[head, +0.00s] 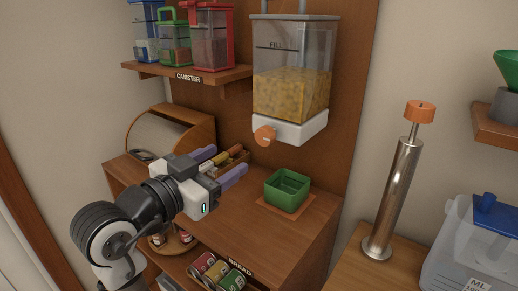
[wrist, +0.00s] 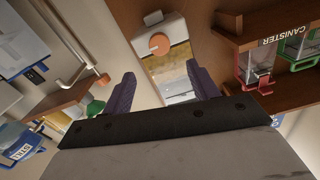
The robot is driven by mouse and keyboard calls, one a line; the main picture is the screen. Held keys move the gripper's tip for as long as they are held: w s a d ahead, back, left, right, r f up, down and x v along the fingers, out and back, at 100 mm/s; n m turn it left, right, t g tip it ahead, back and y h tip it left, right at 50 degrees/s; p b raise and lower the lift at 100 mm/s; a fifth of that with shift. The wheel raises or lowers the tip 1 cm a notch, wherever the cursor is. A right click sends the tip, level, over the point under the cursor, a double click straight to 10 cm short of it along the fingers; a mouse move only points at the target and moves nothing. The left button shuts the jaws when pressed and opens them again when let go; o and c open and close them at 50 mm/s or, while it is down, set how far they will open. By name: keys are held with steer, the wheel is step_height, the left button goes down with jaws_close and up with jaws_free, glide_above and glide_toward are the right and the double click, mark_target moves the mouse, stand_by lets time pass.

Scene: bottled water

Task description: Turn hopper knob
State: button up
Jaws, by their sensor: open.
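The hopper (head: 290,85) is a clear box of yellow grain with a white base, mounted on the wooden back panel. Its round orange knob (head: 265,136) is on the front of the white base. In the wrist view the knob (wrist: 159,43) shows above and between my fingers, apart from them. My gripper (head: 220,166) has purple fingers spread open and empty, left of and below the knob in the head view. A green square bowl (head: 287,190) sits on an orange mat (head: 286,206) below the hopper.
A shelf marked CANISTER (head: 186,77) holds several canisters at upper left. A wooden bread box (head: 172,133) stands behind my gripper. A steel cylinder with an orange top (head: 394,195) stands at right. Cans (head: 222,273) lie on the lower shelf.

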mark_target(262, 139)
steer(key=p+x, duration=0.3)
steer(key=x, duration=1)
steer(key=shift+w+d, duration=0.3)
steer(key=c, duration=1)
